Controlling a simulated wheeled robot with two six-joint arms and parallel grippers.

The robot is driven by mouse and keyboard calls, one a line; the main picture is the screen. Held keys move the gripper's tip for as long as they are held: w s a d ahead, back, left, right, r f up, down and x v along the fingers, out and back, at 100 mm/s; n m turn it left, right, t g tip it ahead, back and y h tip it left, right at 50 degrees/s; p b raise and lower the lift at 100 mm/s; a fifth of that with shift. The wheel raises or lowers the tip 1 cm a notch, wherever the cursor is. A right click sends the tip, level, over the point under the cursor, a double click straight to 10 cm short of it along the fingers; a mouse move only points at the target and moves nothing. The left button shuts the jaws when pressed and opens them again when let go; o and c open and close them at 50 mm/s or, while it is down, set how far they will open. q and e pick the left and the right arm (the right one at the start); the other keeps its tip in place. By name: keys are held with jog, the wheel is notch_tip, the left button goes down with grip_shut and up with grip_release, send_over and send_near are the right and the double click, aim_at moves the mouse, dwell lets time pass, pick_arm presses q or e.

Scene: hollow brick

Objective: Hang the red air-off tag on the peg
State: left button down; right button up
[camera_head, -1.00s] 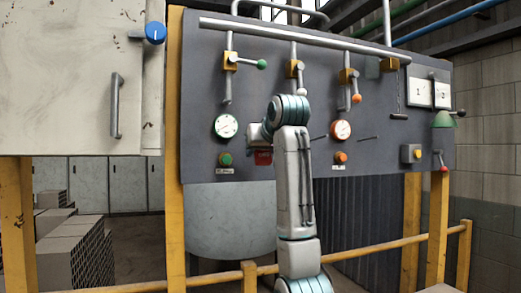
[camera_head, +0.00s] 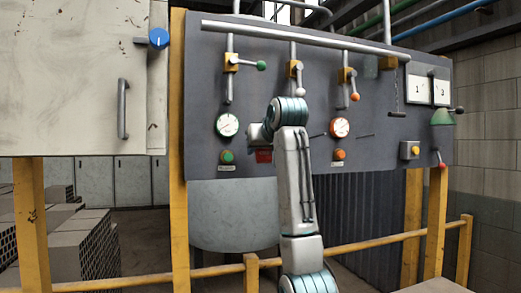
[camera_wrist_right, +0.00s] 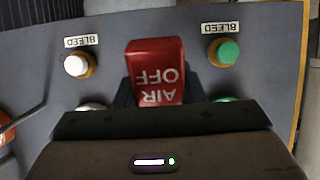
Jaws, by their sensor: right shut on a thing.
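The red air-off tag (camera_head: 264,156) hangs just below my right gripper (camera_head: 262,137) in front of the grey panel. In the right wrist view the tag (camera_wrist_right: 157,72) reads "AIR OFF" upside down. My right gripper (camera_wrist_right: 155,103) is shut on it, and the grip itself is mostly hidden. A thin peg (camera_head: 367,135) sticks out of the panel right of the orange-rimmed gauge. Another thin rod (camera_head: 318,136) shows just left of that gauge, partly near my arm. I cannot tell which one is the task's peg. My left gripper is not in view.
The panel carries a white gauge (camera_head: 227,124), an orange-rimmed gauge (camera_head: 340,127), a green button (camera_head: 226,156), an orange button (camera_head: 340,154) and several valve levers above. A yellow rail (camera_head: 220,269) crosses in front. A cabinet (camera_head: 70,80) stands at left.

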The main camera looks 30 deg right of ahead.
jog(key=o, duration=1)
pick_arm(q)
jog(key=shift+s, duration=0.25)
pick_arm(e)
jog(key=shift+o, duration=0.2)
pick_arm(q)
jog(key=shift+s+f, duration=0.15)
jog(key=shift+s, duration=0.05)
pick_arm(e)
jog(key=shift+s, duration=0.1)
pick_arm(q)
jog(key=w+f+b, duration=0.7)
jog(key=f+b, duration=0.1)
jog(key=b, duration=0.4)
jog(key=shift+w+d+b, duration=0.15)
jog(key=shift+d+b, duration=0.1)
jog(key=shift+b, duration=0.1)
pick_arm(e)
jog(key=v, duration=1)
jog(key=shift+s, duration=0.15)
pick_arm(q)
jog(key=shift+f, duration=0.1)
pick_arm(e)
jog(key=shift+r, duration=0.1)
